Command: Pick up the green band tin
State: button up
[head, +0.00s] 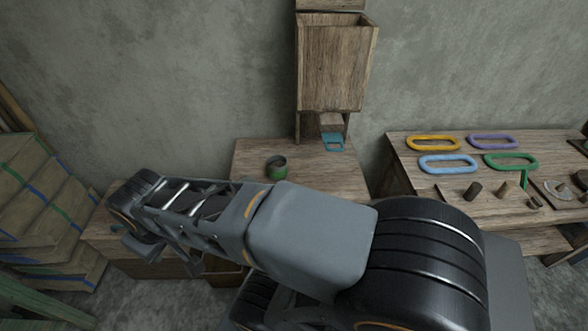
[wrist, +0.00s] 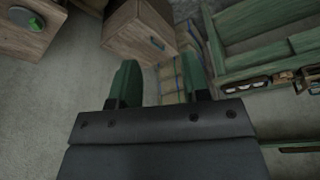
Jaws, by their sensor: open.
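The green band tin (head: 276,167) is a small dark round tin with a green band. In the head view it stands on a wooden table (head: 325,168) below a wall-mounted wooden box. In the wrist view a green and dark round thing (wrist: 26,18) on a wooden top at the upper left looks like the same tin. My gripper (wrist: 159,82) is open, with its two green fingers apart and nothing between them. It is away from the tin. In the head view my arm crosses in front of the table, and the fingers cannot be made out.
A wooden hopper box (head: 334,65) hangs above the table, with a blue piece (head: 332,142) under it. A bench (head: 400,146) at the right holds coloured oval rings and small parts. Stacked crates (head: 40,190) stand left. Green loom beams (wrist: 270,50) show in the wrist view.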

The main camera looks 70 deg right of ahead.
aim_at(277, 164)
jog(key=u, duration=1.75)
jog(key=k, duration=0.45)
jog(key=z, duration=1.45)
